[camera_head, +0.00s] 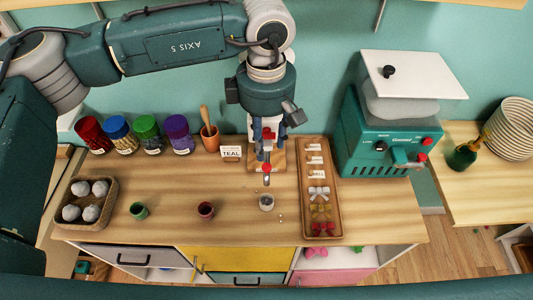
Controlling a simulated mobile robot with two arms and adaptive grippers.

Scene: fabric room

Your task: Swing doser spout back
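The doser (267,156) stands on a small wooden block at the back middle of the table, largely hidden by my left gripper. A red piece and a metal spout (267,179) show at its front, the spout pointing toward the near side. A small cup with pale contents (266,202) stands in front of the spout. My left gripper (269,133) points down directly over the doser. Its fingers overlap the doser's upper part, so I cannot tell whether they touch or grip it. My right gripper is not in view.
A label sign (231,152) stands left of the doser, and a wooden tray (322,229) with bows lies to its right. A teal machine (385,147) stands further right. Green (139,211) and dark red (206,210) cups and a basket (109,184) are left.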

